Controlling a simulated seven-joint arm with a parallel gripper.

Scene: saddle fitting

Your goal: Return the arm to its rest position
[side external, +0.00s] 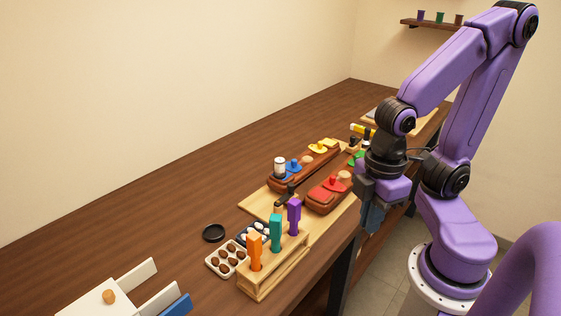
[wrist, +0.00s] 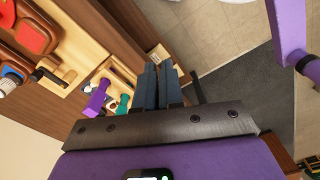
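My gripper (side external: 372,228) hangs beside the front edge of the brown workbench (side external: 130,222), fingers pointing down, over the gap above the floor. My arm is folded above it. In the wrist view the two dark blue fingers of my gripper (wrist: 159,66) lie close side by side. No object shows between them, but whether they fully meet is unclear. My gripper is apart from the wooden rack (side external: 275,275), which holds an orange tool (side external: 254,250), a teal tool (side external: 275,232) and a purple tool (side external: 294,216).
Two wooden blocks with coloured parts, one with a red piece (side external: 332,186), stand on a light board (side external: 262,204). A wall shelf (side external: 430,25) holds small cups.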

